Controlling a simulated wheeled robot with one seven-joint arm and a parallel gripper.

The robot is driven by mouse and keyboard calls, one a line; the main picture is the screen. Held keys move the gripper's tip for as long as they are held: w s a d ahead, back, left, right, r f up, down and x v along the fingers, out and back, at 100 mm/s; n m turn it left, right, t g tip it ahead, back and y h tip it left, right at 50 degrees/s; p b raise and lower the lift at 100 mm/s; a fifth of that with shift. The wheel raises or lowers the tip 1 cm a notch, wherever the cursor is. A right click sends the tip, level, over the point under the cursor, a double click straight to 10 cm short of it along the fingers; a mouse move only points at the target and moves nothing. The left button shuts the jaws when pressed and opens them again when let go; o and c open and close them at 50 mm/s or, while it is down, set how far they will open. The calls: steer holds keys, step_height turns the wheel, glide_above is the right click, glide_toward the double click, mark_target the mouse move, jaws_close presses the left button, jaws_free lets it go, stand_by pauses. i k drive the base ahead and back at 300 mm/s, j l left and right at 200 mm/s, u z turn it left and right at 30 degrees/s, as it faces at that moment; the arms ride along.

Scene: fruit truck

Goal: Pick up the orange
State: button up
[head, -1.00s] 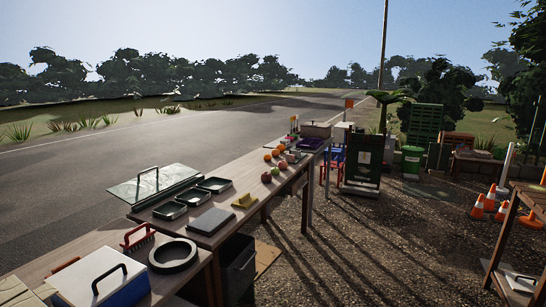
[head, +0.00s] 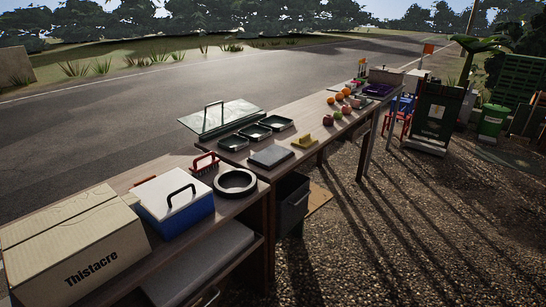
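Several round fruits lie on the far part of the long wooden table (head: 318,120). Among them are orange-coloured ones, with one orange (head: 339,97) at the left of the group and others close by to its right. My gripper is not in view.
Three dark trays (head: 253,132), a grey flat device (head: 271,156) and a yellow item (head: 304,141) stand on the table. A cooler box (head: 172,208) and a cardboard box (head: 75,244) stand nearer. Gravel ground (head: 430,220) right of the tables is open; a dark board (head: 434,118) stands beyond.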

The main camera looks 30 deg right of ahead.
mark_target(339, 97)
steer(key=i+l+z, duration=0.7)
steer(key=i+z, duration=0.7)
steer(key=i, duration=0.15)
steer(key=i+z, duration=0.25)
steer(key=i, duration=1.7)
steer(key=i+j+u, duration=0.1)
steer(key=i+u, duration=0.3)
steer(key=i+l+u, duration=0.15)
steer(key=i+u, duration=0.3)
steer(key=i+l+u, duration=0.25)
steer(key=i+u, duration=0.15)
steer(key=i, duration=0.2)
steer(key=i+l+u, duration=0.45)
